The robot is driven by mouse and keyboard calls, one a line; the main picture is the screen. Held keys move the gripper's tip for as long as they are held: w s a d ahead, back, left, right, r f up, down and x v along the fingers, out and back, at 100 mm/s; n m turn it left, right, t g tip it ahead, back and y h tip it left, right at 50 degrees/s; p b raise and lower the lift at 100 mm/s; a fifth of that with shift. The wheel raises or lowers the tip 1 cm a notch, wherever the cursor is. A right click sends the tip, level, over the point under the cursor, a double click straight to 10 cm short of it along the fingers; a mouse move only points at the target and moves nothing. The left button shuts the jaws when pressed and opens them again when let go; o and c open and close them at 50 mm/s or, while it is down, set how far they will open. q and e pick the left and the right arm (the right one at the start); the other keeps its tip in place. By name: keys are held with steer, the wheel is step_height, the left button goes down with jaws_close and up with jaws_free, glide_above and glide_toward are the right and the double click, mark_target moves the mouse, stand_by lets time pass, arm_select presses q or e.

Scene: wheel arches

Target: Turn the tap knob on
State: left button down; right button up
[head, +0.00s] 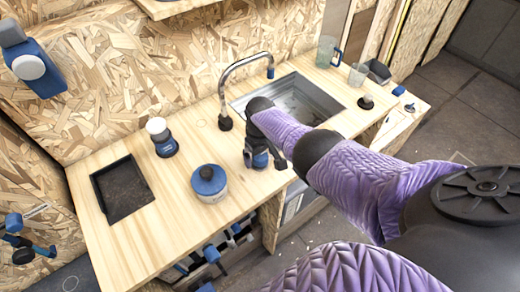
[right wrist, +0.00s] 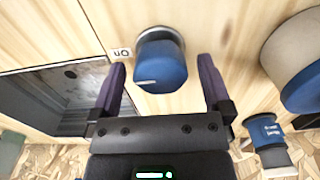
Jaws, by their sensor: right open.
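The tap knob (right wrist: 162,65) is a blue cylinder with a white line on its face, on the wooden counter. The line points left in the right wrist view, and a small "On" label (right wrist: 122,53) lies left of the knob. My right gripper (right wrist: 161,62) is open, with one finger on each side of the knob and visible gaps; I cannot tell how far down the fingers reach. In the head view my right gripper (head: 262,160) points down at the counter's front, with blue of the knob between its fingers. The metal tap (head: 240,70) arches over the sink. My left gripper is not in view.
The sink (head: 330,101) is sunk into the counter (head: 150,225). A blue-lidded pot (head: 208,182) stands close to the left of my right gripper. A blue-and-white bottle (head: 160,138) and a dark tray (head: 121,188) are farther left. Cups (head: 327,50) stand behind the sink.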

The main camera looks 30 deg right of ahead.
mark_target(260, 155)
step_height(260, 155, up, 9)
steer(key=p, duration=0.6)
steer(key=shift+r, duration=0.45)
